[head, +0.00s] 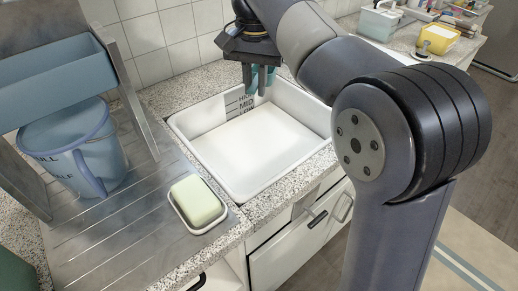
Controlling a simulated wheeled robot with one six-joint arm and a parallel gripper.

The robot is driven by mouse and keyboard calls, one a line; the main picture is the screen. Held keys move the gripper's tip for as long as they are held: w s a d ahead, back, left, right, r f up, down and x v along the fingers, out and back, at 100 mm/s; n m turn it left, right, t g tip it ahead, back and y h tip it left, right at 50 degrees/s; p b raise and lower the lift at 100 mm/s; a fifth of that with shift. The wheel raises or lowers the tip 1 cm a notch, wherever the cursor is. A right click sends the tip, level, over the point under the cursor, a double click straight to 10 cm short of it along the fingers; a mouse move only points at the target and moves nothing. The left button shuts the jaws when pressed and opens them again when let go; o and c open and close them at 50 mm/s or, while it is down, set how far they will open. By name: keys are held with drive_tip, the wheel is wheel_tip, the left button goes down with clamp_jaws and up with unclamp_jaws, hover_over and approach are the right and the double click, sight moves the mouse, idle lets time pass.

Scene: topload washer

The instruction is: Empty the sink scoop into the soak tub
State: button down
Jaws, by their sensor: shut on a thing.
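My gripper (258,72) points down over the back of a white rectangular basin (185,150) set in the speckled counter. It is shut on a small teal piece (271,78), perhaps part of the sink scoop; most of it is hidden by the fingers. A blue tub with a handle (113,157) and partly readable lettering stands upright on the ribbed drainboard at left. No label shows which vessel is the soak tub.
A green soap bar (197,199) sits in a white dish on the drainboard. A yellow container (438,40) and a grey-blue caddy (378,22) are on the far right counter.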

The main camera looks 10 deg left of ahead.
idle(0.4)
wheel_tip(320, 180, up, 4)
drive_tip(key=p, duration=0.5)
idle(0.3)
